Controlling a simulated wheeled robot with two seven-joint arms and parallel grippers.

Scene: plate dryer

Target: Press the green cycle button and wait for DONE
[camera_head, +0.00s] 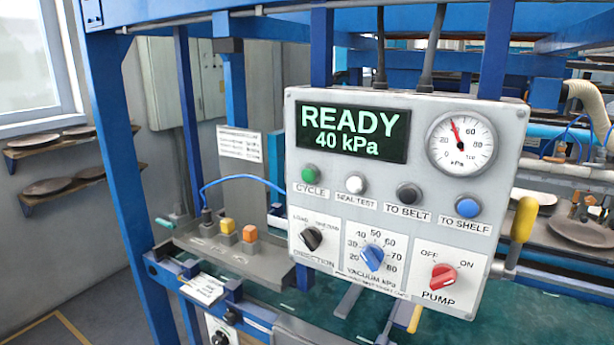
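The green cycle button (310,173) is at the left of a row of buttons on a light grey control panel (455,210), above the label CYCLE. The panel's display (352,134) reads READY and 40 kPa in pale letters on dark green. The pressure gauge (461,143) has its red needle a little left of straight up, near 40. Neither my left nor my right gripper shows in the head view.
Below are a black direction knob (312,238), a blue vacuum knob (373,257) and a red pump knob (442,277). A yellow-handled lever (523,220) stands at the panel's right edge.

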